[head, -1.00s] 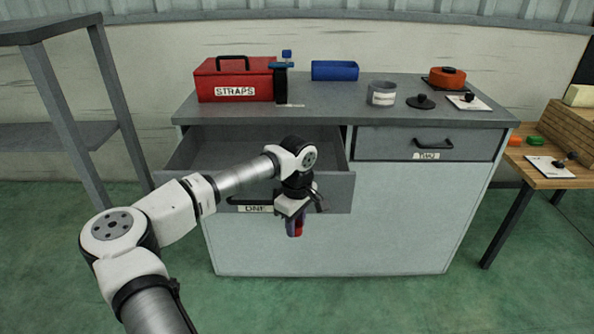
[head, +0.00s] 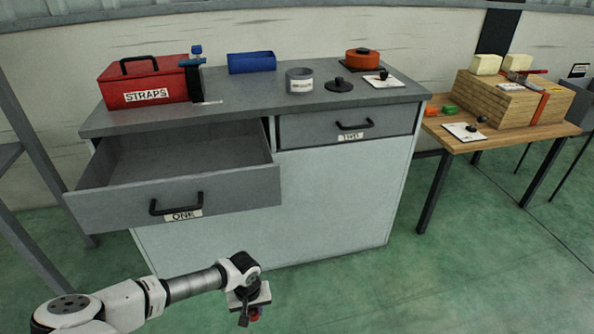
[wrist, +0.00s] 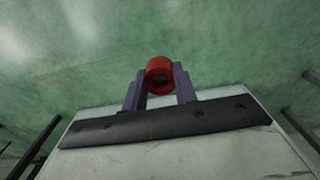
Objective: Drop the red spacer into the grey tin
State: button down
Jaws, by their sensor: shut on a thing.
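My gripper (head: 247,311) is low in front of the cabinet, at the bottom of the head view. In the wrist view, its two fingers (wrist: 160,88) are shut on the red spacer (wrist: 160,64), a short ring with a dark hole. Only a bit of the spacer (head: 256,314) shows in the head view. The grey tin (head: 300,84) stands on the cabinet top with a pale label on its front and its top open. My gripper is well below the tin and apart from it. The inside bottom of the tin is hidden.
Drawer ONE (head: 180,208) is pulled out; drawer TWO (head: 350,126) is shut. A black knobbed disc (head: 339,86) lies right of the tin. A blue bin (head: 251,63), red STRAPS box (head: 150,86) and blue-topped clamp (head: 196,75) stand left. A wooden table (head: 500,140) is at right.

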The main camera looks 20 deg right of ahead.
aim_at(303, 89)
jog(key=i+l+u, duration=0.15)
jog(key=l, duration=0.7)
jog(key=i+l+u, duration=0.15)
jog(key=l, duration=0.75)
jog(key=l+u, duration=0.15)
jog(key=l, duration=0.7)
jog(key=i, duration=0.05)
